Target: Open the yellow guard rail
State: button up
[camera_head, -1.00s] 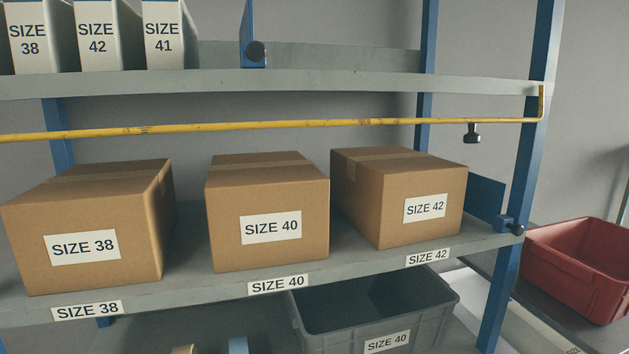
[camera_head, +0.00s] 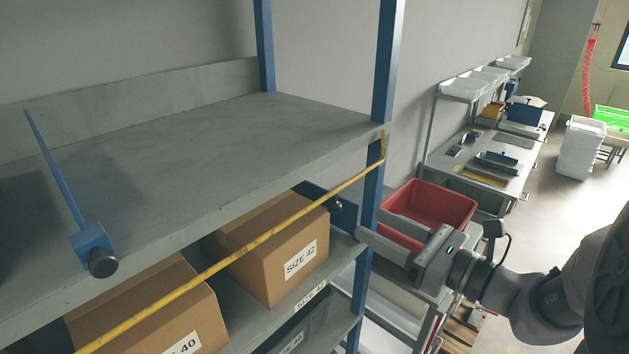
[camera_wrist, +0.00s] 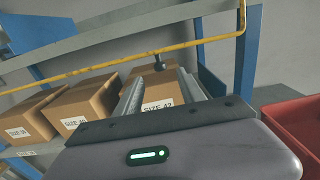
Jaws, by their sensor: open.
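The yellow guard rail (camera_head: 240,251) runs lengthwise across the front of the shelf bay, above the cartons. Its right end bends up at the blue front post (camera_head: 371,185). The rail also crosses the upper part of the wrist view (camera_wrist: 120,54). A dark knob (camera_wrist: 158,62) hangs under the rail there, just beyond and roughly between my fingertips. In the wrist view my gripper (camera_wrist: 158,80) points toward the rail, and I see no contact.
The SIZE 42 carton (camera_head: 270,248) sits behind the rail, with the SIZE 40 carton (camera_head: 150,310) to its left. A red bin (camera_head: 440,203) stands beside the post, close to my gripper. A blue bracket with a black knob (camera_head: 102,262) juts from the upper shelf.

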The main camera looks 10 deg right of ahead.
jog(key=p+x, duration=0.2)
jog(key=x, duration=1.1)
jog(key=shift+c, duration=0.5)
grip_shut()
